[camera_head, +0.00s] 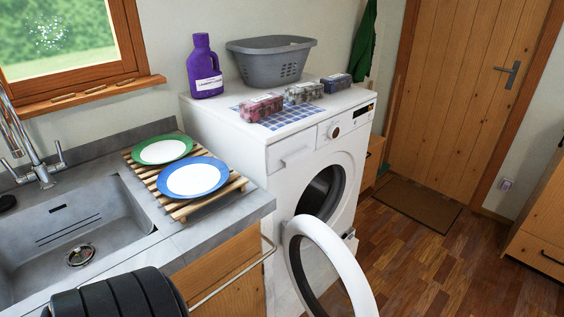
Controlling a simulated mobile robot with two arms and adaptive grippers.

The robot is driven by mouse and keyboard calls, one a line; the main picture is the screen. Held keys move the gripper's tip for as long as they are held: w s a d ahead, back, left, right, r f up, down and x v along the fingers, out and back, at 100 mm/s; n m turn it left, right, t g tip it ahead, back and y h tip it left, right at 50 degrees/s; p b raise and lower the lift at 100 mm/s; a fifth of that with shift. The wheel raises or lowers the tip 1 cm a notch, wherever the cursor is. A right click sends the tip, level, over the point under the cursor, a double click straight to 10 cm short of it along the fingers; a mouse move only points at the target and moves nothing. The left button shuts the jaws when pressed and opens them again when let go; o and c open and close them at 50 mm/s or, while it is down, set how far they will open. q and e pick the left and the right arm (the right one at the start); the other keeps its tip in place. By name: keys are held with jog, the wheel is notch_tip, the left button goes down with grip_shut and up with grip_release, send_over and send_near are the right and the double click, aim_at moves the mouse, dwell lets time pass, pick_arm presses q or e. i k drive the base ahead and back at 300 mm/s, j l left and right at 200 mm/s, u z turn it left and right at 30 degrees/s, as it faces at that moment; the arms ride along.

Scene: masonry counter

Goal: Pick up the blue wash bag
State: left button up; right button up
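The blue wash bag (336,84) lies on top of the white washing machine, at the right end of a row of three similar bags. It is dark blue with a lighter patch on its side, and nothing touches it from above. A grey patterned bag (304,93) sits just left of it and a red patterned bag (262,107) is further left, on a blue checked cloth (280,117). Neither gripper shows in the head view. A dark ridged part of mine is at the bottom left.
The washing machine (236,130) has its round door (296,262) swung open. A grey basket (236,58) and a purple detergent bottle (204,68) stand behind the bags. The sink counter (190,240) is at left, with two plates on a wooden rack (237,183).

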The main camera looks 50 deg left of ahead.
aim_at(341, 81)
jog(key=j+u, duration=0.15)
jog(key=u, duration=0.95)
jog(key=z, duration=0.1)
